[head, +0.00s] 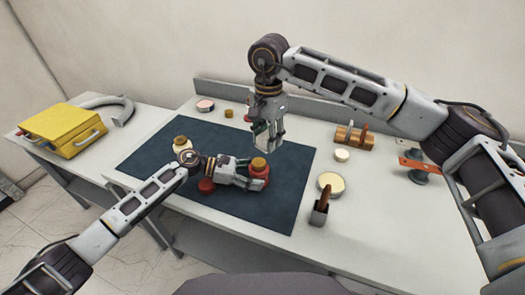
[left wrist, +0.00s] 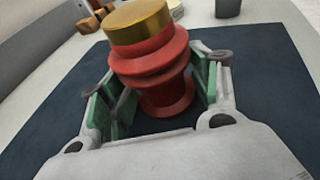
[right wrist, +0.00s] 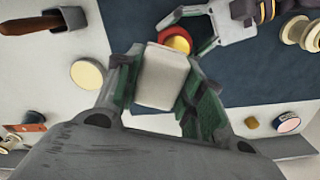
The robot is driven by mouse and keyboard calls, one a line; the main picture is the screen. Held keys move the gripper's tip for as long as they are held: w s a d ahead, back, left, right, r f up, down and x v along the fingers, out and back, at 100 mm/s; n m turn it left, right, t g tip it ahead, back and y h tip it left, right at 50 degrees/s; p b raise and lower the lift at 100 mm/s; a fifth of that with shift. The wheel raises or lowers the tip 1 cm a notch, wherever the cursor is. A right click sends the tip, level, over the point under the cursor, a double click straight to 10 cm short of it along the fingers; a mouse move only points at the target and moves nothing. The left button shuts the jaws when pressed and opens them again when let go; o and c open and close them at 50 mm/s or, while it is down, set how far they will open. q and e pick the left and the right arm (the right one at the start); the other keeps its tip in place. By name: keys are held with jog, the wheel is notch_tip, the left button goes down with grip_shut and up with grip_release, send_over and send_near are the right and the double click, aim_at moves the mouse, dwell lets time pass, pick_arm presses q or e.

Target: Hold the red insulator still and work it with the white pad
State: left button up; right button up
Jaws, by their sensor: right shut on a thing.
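The red insulator (head: 261,174) with a brass-coloured cap stands upright on the dark mat (head: 225,145). In the left wrist view the red insulator (left wrist: 160,75) rises between the fingers of my left gripper (left wrist: 160,95). These fingers flank it, with narrow gaps showing on both sides. My left gripper (head: 248,178) also shows low beside it in the head view. My right gripper (right wrist: 160,85) is shut on the white pad (right wrist: 161,76). In the head view my right gripper (head: 268,132) hangs above the mat, behind the insulator and apart from it.
A red part (head: 206,186) lies by my left wrist. A cream spool (head: 181,147) stands on the mat's left. To the right are a cream disc (head: 330,183), a grey holder (head: 319,213) with a brown-handled tool and a wooden block (head: 355,138). A yellow case (head: 62,130) sits far left.

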pick_arm(q)
jog(key=o, duration=0.4)
jog(key=shift+v, duration=5.95)
jog(key=shift+r, duration=0.15)
pick_arm(e)
jog(key=shift+r, duration=0.1)
pick_arm(q)
notch_tip(320, 180, up, 9)
jog(key=p, duration=0.9)
pick_arm(e)
notch_tip(320, 180, up, 9)
jog(key=shift+r, duration=0.1)
pick_arm(q)
jog(key=shift+r+p, duration=0.45)
jog(key=shift+p, duration=0.1)
pick_arm(e)
jog(key=shift+r, duration=0.35)
